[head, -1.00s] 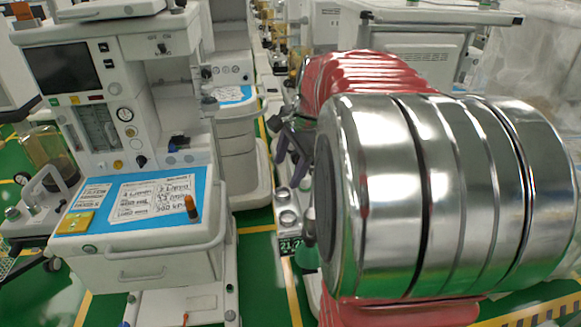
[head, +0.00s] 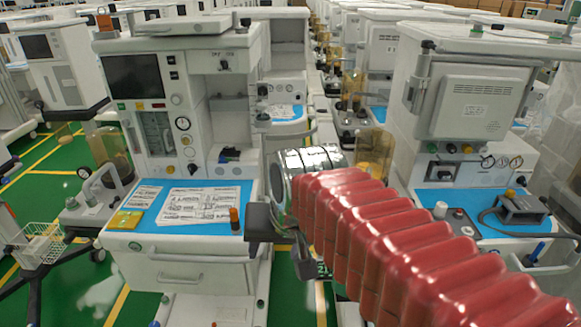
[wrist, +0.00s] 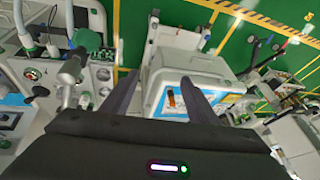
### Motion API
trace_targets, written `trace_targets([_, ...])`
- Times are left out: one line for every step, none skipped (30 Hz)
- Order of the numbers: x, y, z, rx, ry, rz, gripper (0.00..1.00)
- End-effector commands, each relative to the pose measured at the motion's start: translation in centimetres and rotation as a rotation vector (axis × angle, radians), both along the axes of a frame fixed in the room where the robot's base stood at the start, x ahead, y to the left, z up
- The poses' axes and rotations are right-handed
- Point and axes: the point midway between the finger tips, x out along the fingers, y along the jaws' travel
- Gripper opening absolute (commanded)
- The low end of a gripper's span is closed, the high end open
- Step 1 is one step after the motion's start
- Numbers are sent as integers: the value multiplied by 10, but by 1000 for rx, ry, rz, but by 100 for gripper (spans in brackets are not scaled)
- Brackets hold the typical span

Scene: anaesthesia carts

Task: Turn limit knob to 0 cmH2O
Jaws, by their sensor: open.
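An anaesthesia cart (head: 190,270) stands left of centre in the head view. Its panel has several small dials and knobs, including a black knob (head: 193,168) low on the front. I cannot tell which one is the limit knob, and no cmH2O scale is readable. My gripper (head: 282,258) is near the right front corner of this cart, dark and partly hidden by my arm. In the wrist view my gripper (wrist: 166,88) is open, with nothing between its two dark fingers. A green knob on a metal stalk (wrist: 68,72) shows left of the fingers, apart from them.
Another cart (head: 470,150) stands close on the right, with a red button (head: 457,212).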

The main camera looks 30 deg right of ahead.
Motion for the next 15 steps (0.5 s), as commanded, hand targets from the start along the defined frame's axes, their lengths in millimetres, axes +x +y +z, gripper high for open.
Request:
trace_targets([-9,10,-2,-31,-13,73,54])
trace_targets([-14,16,-4,-49,-18,117,54])
trace_targets([-20,22,-7,-73,-27,172,54])
trace_targets([-25,25,-9,-91,-32,210,54])
trace_targets([-28,29,-10,-107,-37,247,54])
trace_targets([-33,33,-13,-126,-44,289,54])
trace_targets([-36,36,-14,-139,-49,317,54])
trace_targets([-39,38,-16,-150,-53,340,54])
trace_targets([-41,40,-18,-162,-57,366,54])
trace_targets([-43,42,-18,-170,-60,382,54])
trace_targets([-44,42,-19,-176,-61,393,54])
trace_targets([-45,43,-20,-181,-62,403,54])
trace_targets([-46,43,-20,-183,-62,408,54])
trace_targets([-46,44,-21,-185,-63,410,54])
trace_targets([-46,44,-21,-185,-63,411,54])
